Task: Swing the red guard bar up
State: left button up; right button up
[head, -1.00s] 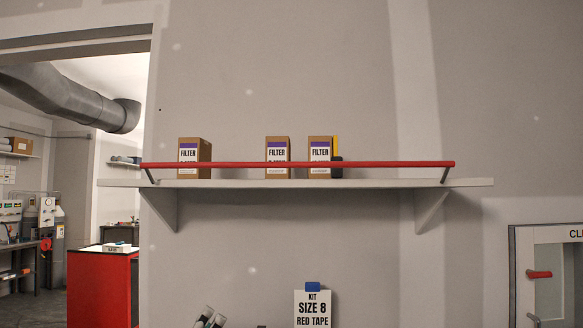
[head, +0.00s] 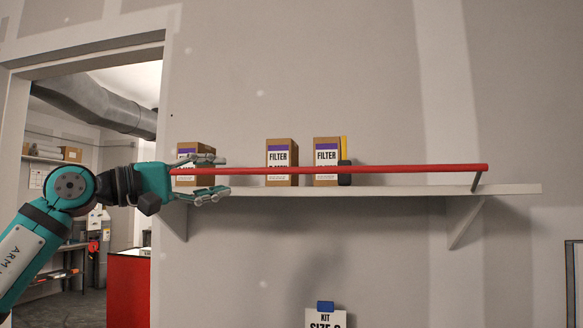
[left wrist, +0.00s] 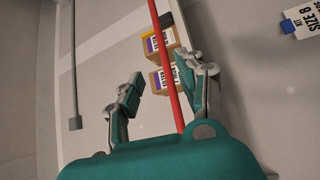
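The red guard bar (head: 370,169) runs level along the front of the wall shelf, in front of the boxes. A short dark arm (head: 477,182) holds its right end. My left gripper (head: 218,176) is at the bar's left end, one finger above and one below the bar in the head view. In the left wrist view the red bar (left wrist: 166,75) passes between the open fingers (left wrist: 165,88), nearer the right one. Contact with the bar cannot be told. The bar's left support is hidden behind the gripper. My right gripper is not in view.
The shelf (head: 400,190) carries filter boxes (head: 283,160), (head: 326,160), (head: 196,150) and a yellow-and-black item (head: 344,165) just behind the bar. A doorway opens at left with a red cabinet (head: 128,285). The wall above the shelf is clear.

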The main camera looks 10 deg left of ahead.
aim_at(281, 170)
pick_arm(q)
jog(key=p+x, duration=0.2)
jog(key=x, duration=0.4)
jog(key=shift+w+d+r, duration=0.1)
jog(key=shift+d+r, duration=0.05)
jog(key=shift+d, duration=0.2)
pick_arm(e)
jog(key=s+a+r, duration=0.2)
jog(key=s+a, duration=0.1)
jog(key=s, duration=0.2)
pick_arm(q)
jog(key=p+x, duration=0.2)
jog(key=x, duration=0.4)
jog(key=shift+w+d+p, duration=0.2)
jog(key=shift+d+p, duration=0.1)
jog(key=shift+p, duration=0.05)
jog(key=shift+p+x, duration=0.35)
jog(key=shift+x, duration=0.55)
jog(key=shift+w+d+f, duration=0.25)
jog(key=shift+w+d, duration=0.05)
jog(key=shift+w, duration=0.05)
jog(key=shift+s+a, duration=0.1)
jog(key=c, duration=0.8)
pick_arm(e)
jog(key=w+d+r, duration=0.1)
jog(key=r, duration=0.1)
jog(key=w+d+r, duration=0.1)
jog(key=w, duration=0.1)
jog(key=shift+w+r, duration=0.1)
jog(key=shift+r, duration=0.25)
